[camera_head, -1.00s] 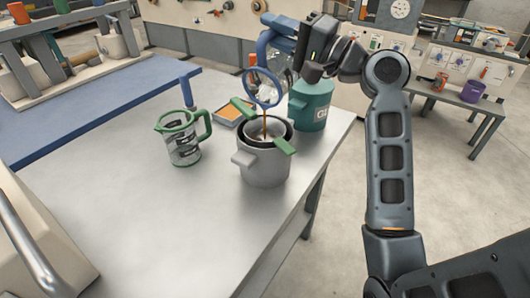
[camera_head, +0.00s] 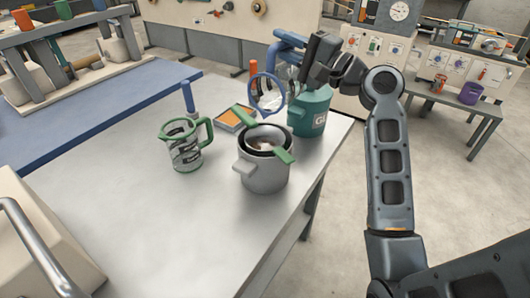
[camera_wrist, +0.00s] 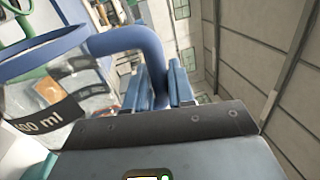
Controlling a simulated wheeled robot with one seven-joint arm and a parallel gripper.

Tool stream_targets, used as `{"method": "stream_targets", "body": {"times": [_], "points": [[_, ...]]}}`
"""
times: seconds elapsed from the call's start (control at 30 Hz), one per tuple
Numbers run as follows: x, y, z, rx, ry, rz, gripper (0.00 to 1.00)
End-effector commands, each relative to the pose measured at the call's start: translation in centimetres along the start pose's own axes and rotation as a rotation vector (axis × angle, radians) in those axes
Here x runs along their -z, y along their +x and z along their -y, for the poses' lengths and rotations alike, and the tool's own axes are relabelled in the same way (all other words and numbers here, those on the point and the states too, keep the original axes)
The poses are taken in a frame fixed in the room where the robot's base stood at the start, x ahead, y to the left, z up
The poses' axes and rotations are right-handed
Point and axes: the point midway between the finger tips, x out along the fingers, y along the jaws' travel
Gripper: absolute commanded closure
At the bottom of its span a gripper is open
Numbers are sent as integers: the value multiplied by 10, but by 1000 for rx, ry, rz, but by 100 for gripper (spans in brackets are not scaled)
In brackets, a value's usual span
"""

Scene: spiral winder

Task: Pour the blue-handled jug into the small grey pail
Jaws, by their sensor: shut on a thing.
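The blue-handled jug (camera_head: 268,92) is clear with a blue rim and hangs tilted in the air behind and above the grey pail; no stream shows from it. My gripper (camera_head: 304,62) is shut on its blue handle (camera_wrist: 132,38). In the wrist view the jug's clear body (camera_wrist: 62,92) shows a dark "ml" band at the left. The small grey pail (camera_head: 262,176) stands upright on the table. A dark-rimmed piece with green grips (camera_head: 284,156) sits in its mouth. Some brownish stuff shows inside; its level I cannot tell.
A green-handled clear jug (camera_head: 185,150) stands left of the pail. A teal canister (camera_head: 312,116) stands close behind right, near the table's right edge. An orange-filled tray (camera_head: 234,119) lies behind the pail. The grey table (camera_head: 150,225) is clear in front.

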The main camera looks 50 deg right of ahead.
Motion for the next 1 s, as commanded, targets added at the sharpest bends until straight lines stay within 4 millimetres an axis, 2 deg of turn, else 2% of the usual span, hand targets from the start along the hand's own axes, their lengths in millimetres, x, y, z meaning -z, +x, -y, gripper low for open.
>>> {"method": "stream_targets", "body": {"times": [0.13,0.47,0.77,1.0], "points": [[10,0,0,1,71,-15,100],[13,0,1,1,88,-18,100],[36,2,12,1,299,-60,100],[50,2,9,1,416,-82,100]]}}
